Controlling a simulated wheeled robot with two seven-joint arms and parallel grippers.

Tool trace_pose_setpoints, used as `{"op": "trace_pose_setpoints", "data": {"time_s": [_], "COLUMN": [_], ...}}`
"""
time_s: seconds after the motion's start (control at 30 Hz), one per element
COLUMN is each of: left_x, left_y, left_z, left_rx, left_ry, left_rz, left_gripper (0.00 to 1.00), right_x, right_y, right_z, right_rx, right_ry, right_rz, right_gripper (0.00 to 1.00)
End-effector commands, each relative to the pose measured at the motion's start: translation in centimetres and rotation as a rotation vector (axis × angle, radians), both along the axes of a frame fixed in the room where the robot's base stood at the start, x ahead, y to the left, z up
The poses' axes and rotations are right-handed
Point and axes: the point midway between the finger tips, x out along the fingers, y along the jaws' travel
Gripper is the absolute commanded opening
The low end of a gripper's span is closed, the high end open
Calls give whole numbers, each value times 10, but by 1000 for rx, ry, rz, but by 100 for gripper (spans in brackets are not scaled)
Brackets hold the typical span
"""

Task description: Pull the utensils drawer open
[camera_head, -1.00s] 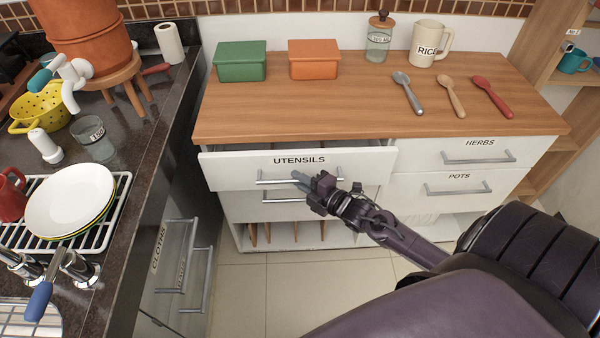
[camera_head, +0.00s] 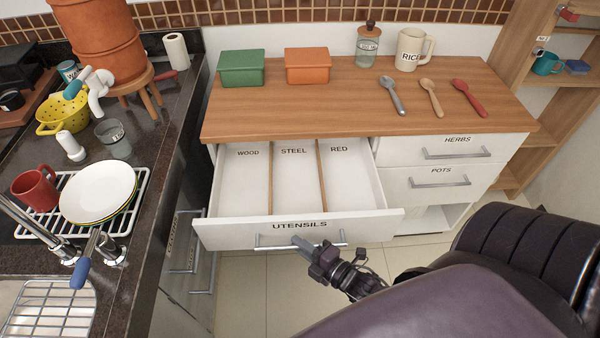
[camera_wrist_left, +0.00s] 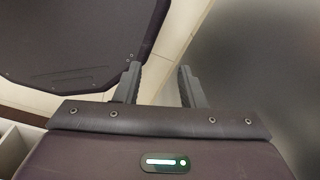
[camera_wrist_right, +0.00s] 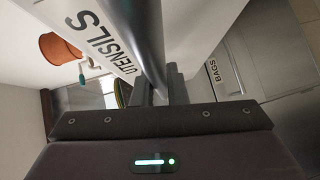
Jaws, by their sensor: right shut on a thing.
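The utensils drawer (camera_head: 225,231) stands pulled far out from the wooden-topped cabinet, its white front lettered UTENSILS. Inside are three empty compartments marked WOOD, STEEL and RED, parted by two thin wooden dividers. My right gripper (camera_head: 301,243) is shut on the drawer's grey bar handle (camera_head: 270,246). In the right wrist view the handle (camera_wrist_right: 146,40) runs between the fingers of the right gripper (camera_wrist_right: 157,88), beside the lettered front. My left gripper shows only in the left wrist view (camera_wrist_left: 158,72), with its fingers apart and nothing between them.
A grey spoon (camera_head: 392,95), a wooden spoon (camera_head: 432,98) and a red spoon (camera_head: 469,97) lie on the wooden counter (camera_head: 330,112). Herbs (camera_head: 455,150) and pots (camera_head: 440,180) drawers are shut at right. The dark sink counter (camera_head: 165,160) stands close at left.

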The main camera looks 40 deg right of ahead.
Motion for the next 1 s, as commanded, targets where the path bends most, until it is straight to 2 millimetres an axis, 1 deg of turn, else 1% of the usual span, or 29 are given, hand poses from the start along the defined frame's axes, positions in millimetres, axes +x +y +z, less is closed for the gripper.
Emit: {"op": "trace_pose_setpoints", "data": {"time_s": [0.03, 0.1, 0.3, 0.47, 0.8, 0.83, 0.97, 1.0], "left_x": [-1, -1, 3, 3, 2, 2, 2, 2], "left_y": [0, 0, 0, 1, 2, 2, 2, 2], "left_z": [7, 10, 15, 16, 15, 15, 15, 15], "left_rx": [0, 0, 0, 1, 2, 2, 2, 2], "left_ry": [2, 2, -3, -3, -3, -3, -3, -3], "left_rz": [0, 0, 0, 0, 0, 0, 0, 0], "left_gripper": [36, 36, 36, 36, 36, 36, 36, 36], "right_x": [-9, -20, -40, -46, -46, -46, -45, -45], "right_y": [4, 10, 23, 26, 26, 26, 26, 26], "right_z": [3, 2, 0, 0, 0, 0, 1, 1], "right_rx": [-2, -3, -4, -5, -5, -5, -5, -5], "right_ry": [2, 1, 1, -1, -3, -3, -4, -4], "right_rz": [-4, -5, -5, -5, -5, -5, -6, -6], "right_gripper": [0, 0, 0, 0, 0, 16, 34, 34]}}
